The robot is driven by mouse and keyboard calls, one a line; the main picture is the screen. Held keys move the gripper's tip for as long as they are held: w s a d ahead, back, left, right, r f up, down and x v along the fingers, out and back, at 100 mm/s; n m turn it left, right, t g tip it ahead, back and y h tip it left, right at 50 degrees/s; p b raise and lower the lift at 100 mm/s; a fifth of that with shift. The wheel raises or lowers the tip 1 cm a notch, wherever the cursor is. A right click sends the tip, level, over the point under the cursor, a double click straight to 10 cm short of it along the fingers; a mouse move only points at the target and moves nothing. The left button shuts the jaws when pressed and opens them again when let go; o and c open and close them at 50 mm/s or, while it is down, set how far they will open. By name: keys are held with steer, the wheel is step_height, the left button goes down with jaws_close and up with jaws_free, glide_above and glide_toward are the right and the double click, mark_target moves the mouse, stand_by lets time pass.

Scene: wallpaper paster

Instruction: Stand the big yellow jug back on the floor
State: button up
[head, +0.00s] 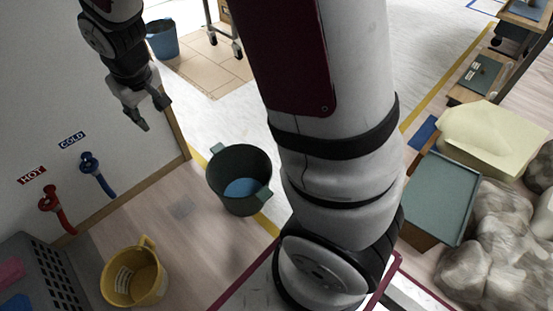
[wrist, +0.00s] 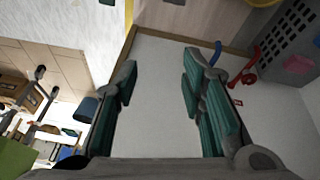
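The big yellow jug (head: 133,277) is on the wood-look floor at the lower left of the head view. Its open mouth and a pale label show, and its handle is at the upper right. I cannot tell whether it is upright or tilted. A yellow curved edge at the top of the wrist view (wrist: 262,3) appears to be part of it. My gripper (head: 154,114) is well above and apart from the jug, beside the white wall. In the wrist view my gripper (wrist: 154,76) has its fingers wide apart with nothing between them.
A grey perforated crate (head: 40,275) stands left of the jug. Red (head: 55,205) and blue (head: 95,172) taps stick out from the wall. A dark green tub (head: 240,180) stands right of the jug, with bare floor between.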

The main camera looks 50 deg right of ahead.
steer(key=s+d+r+m+g, duration=0.1)
steer(key=s+r, duration=0.4)
steer(key=s, duration=0.4)
steer(key=s+d+r+m+g, duration=0.15)
steer(key=s+r, duration=0.35)
steer(key=s, duration=0.5)
steer(key=s+r+g, duration=0.2)
steer(key=s, duration=1.6)
steer(key=shift+s+a+y, duration=0.15)
steer(key=shift+a+y, duration=0.1)
steer(key=shift+y, duration=0.05)
step_height(320, 180, up, 36)
steer(key=t+p, duration=0.4)
steer(key=p, duration=2.9)
steer(key=shift+d+f+n+p, duration=0.2)
steer(key=shift+f+n+p, duration=0.05)
steer(key=shift+n+p, duration=0.1)
